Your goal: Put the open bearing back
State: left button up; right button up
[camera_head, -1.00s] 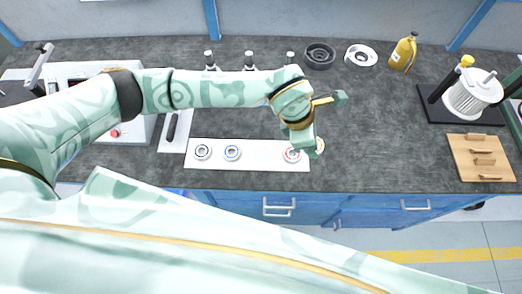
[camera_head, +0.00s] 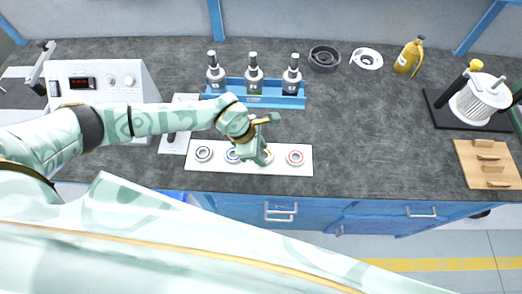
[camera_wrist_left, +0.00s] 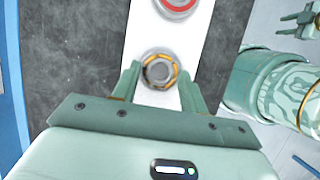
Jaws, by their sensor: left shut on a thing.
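The open bearing (camera_wrist_left: 159,70), a steel ring with an orange-yellow inner ring, sits between the fingertips of my left gripper (camera_wrist_left: 158,76). In the head view my left gripper (camera_head: 264,159) is over the white strip (camera_head: 220,167), between the blue-ringed bearing (camera_head: 232,155) and the red-ringed bearing (camera_head: 295,157). The gripper is shut on the open bearing and partly hides it. I cannot tell whether the bearing touches the strip. A dark-ringed bearing (camera_head: 203,153) lies at the strip's left end. My right gripper (camera_wrist_left: 298,24) shows small at the wrist view's edge; its jaws are unclear.
A blue rack (camera_head: 262,101) with several grey-white bottles stands behind the strip. A control box (camera_head: 105,80) is at left. Two round parts (camera_head: 324,58), a yellow bottle (camera_head: 408,56), a coil stand (camera_head: 478,100) and a wooden block (camera_head: 485,164) are farther right. The counter right of the strip is clear.

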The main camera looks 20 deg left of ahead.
pick_arm(q)
jog(key=o, duration=1.1)
jog(key=shift+f, duration=0.1)
jog(key=shift+o, duration=0.2)
jog(key=p+v, duration=0.2)
jog(key=v, duration=1)
jog(key=shift+s, duration=0.15)
